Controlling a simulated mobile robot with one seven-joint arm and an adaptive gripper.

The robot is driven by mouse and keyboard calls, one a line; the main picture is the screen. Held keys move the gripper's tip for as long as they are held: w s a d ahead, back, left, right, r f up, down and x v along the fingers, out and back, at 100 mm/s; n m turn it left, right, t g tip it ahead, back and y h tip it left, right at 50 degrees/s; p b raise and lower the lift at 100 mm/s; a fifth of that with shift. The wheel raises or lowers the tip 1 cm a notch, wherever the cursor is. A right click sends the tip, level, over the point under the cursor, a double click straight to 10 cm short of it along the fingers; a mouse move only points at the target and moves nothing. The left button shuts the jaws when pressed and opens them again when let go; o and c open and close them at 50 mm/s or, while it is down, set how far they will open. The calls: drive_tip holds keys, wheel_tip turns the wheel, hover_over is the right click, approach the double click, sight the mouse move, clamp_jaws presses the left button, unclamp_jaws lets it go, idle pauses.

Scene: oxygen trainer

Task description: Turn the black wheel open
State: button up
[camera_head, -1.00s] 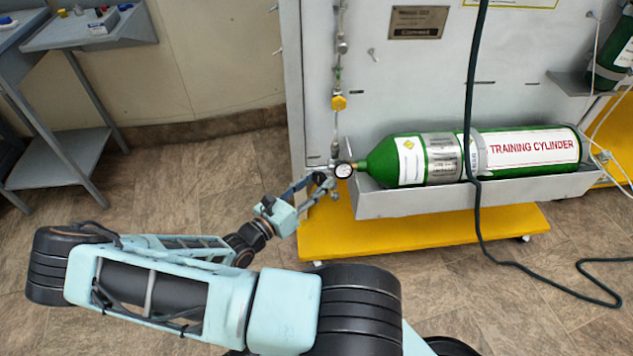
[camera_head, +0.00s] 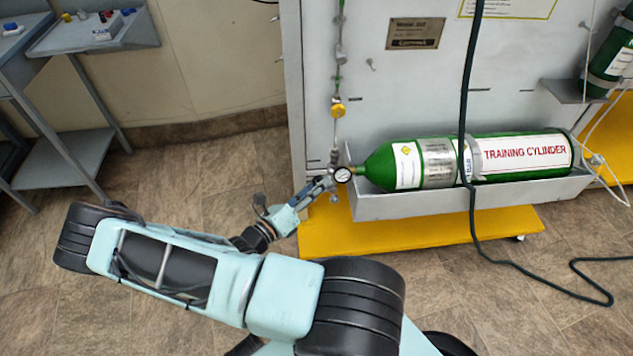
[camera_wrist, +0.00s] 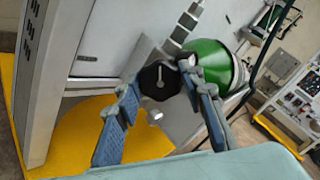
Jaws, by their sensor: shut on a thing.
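The black wheel (camera_wrist: 157,84) faces the wrist camera, with a pale pointer mark on its front. My gripper (camera_wrist: 162,82) has one finger on each side of it and is shut on it. In the head view my gripper (camera_head: 327,183) is at the valve, left of the round gauge (camera_head: 343,174). The wheel cannot be made out there behind the gripper. The green training cylinder (camera_head: 378,166) lies on its side with its neck toward the valve. It also shows in the wrist view (camera_wrist: 212,62), behind the right finger.
The cylinder rests in a grey tray (camera_head: 440,202) on the panel, above a yellow base (camera_head: 420,232). A dark hose (camera_head: 466,90) hangs in front of the cylinder. A thin line with a yellow fitting (camera_head: 338,109) rises above the valve.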

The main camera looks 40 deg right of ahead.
drive_tip(key=n+p, duration=0.2)
drive_tip(key=n, duration=2.4)
drive_tip(key=shift+s+f, duration=0.1)
drive_tip(key=shift+f, duration=0.05)
drive_tip(key=shift+n, duration=0.4)
drive_tip(key=o, duration=1.2)
drive_tip(key=shift+c, duration=0.2)
drive_tip(key=s+a, duration=0.2)
drive_tip(key=a, duration=1)
